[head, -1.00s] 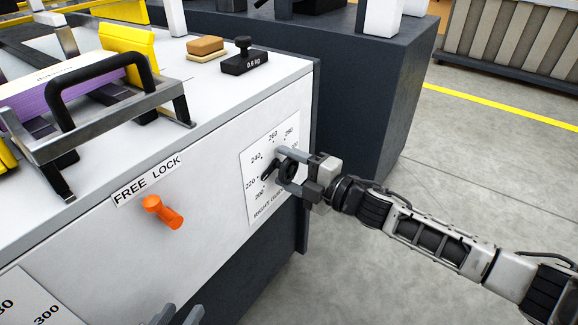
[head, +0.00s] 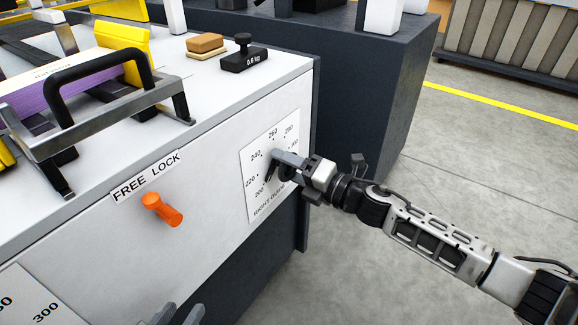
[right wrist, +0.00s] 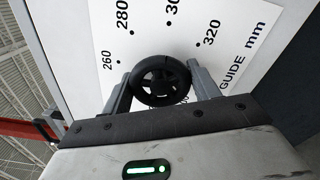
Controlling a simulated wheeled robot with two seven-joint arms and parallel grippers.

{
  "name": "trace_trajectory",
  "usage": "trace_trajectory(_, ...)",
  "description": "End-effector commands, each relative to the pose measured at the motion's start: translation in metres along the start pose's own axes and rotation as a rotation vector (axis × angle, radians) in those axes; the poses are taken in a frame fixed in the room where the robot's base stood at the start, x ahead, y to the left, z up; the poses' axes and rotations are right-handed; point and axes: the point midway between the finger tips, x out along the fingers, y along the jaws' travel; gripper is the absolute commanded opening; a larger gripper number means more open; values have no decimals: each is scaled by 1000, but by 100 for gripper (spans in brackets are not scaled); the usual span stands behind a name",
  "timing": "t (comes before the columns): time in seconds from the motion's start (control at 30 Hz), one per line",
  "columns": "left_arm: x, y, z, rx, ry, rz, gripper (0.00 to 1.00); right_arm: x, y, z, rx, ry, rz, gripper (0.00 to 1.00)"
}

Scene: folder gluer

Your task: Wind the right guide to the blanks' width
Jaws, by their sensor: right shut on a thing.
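The right guide's dial plate (head: 262,205) is a white scale on the front of the machine, with marks from about 200 upward; it also shows in the right wrist view (right wrist: 143,45). A black handwheel (right wrist: 160,82) sits on it, between the fingers of my right gripper (right wrist: 160,85), which is shut on the wheel's rim. In the head view my right gripper (head: 288,168) covers most of the wheel. A dark pointer (head: 270,173) shows left of the fingers, but its exact reading is unclear. My left gripper (head: 180,316) shows only partly at the bottom edge; its jaw state is unclear.
An orange lock lever (head: 161,208) sits below the FREE LOCK label (head: 147,178), left of the dial. On the machine top are a black-handled frame (head: 100,110), purple blanks (head: 50,98), a 0.8 kg weight (head: 244,58) and a tan block (head: 206,44). Floor at right is clear.

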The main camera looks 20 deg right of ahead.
Motion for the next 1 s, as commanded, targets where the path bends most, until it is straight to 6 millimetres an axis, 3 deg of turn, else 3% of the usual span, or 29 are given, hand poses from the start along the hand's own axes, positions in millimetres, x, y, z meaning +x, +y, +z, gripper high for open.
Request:
trace_trajectory(0.37, 0, 0, -1, 0, 3, 0, 36, 0, -2, -2, -11, 3, -3, 38)
trace_trajectory(0.4, 0, 0, -1, 0, 3, 0, 36, 0, -2, -2, -11, 3, -3, 69)
trace_trajectory(0.47, 0, 0, -1, 0, 3, 0, 36, 0, -2, -2, -11, 3, -3, 82)
trace_trajectory(0.77, 0, 0, -2, -7, 7, -3, 36, -2, -1, 0, -8, 1, -2, 82)
trace_trajectory(0.87, 0, 0, -3, -8, 7, -4, 36, -9, -1, -1, -6, 1, -3, 82)
trace_trajectory(1.0, -1, 0, -4, -9, 0, -6, 36, -33, -1, -1, -6, 3, -5, 82)
